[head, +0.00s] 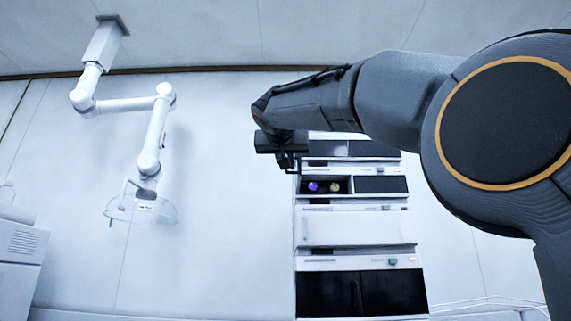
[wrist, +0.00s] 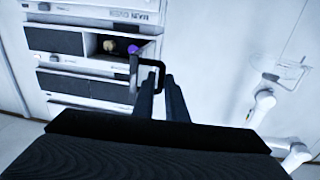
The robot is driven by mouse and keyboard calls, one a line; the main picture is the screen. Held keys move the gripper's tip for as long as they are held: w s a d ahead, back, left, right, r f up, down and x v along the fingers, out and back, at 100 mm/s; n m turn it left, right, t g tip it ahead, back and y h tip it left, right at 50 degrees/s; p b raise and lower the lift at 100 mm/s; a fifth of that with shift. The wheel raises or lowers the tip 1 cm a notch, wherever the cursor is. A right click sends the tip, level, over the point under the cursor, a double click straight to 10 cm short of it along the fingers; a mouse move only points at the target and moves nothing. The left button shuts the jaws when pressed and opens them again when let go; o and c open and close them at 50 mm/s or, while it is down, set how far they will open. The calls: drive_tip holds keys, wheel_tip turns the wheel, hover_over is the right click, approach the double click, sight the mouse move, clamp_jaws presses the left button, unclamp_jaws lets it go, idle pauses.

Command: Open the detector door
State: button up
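The detector door (wrist: 133,72) shows in the wrist view as a narrow panel, nearly edge-on, standing out from the stack's front beside an open compartment (wrist: 94,45). Its black bracket handle (wrist: 151,63) sticks out sideways. My gripper (wrist: 160,79) has its two fingers around the handle's outer bar, with a narrow gap between them. I cannot tell whether they press on it. In the head view my gripper (head: 288,160) is at the stack's left edge. The open compartment (head: 325,186) there holds a purple round piece (head: 313,187) and a beige one (head: 335,187).
The instrument stack (head: 358,229) has a white-fronted module and a dark double-fronted module (head: 362,293) below. A white jointed extraction arm (head: 148,162) with a clear hood (head: 140,209) hangs at left. The wall between it and the stack is clear.

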drive_tip(key=shift+o, duration=1.3)
drive_tip(key=shift+s+d+r, duration=0.1)
drive_tip(key=shift+s+r, duration=0.15)
drive_tip(key=shift+r, duration=0.2)
drive_tip(key=s+b, duration=0.2)
drive_tip(key=s, duration=0.5)
drive_tip(key=shift+s+f, duration=0.2)
drive_tip(key=shift+f, duration=0.2)
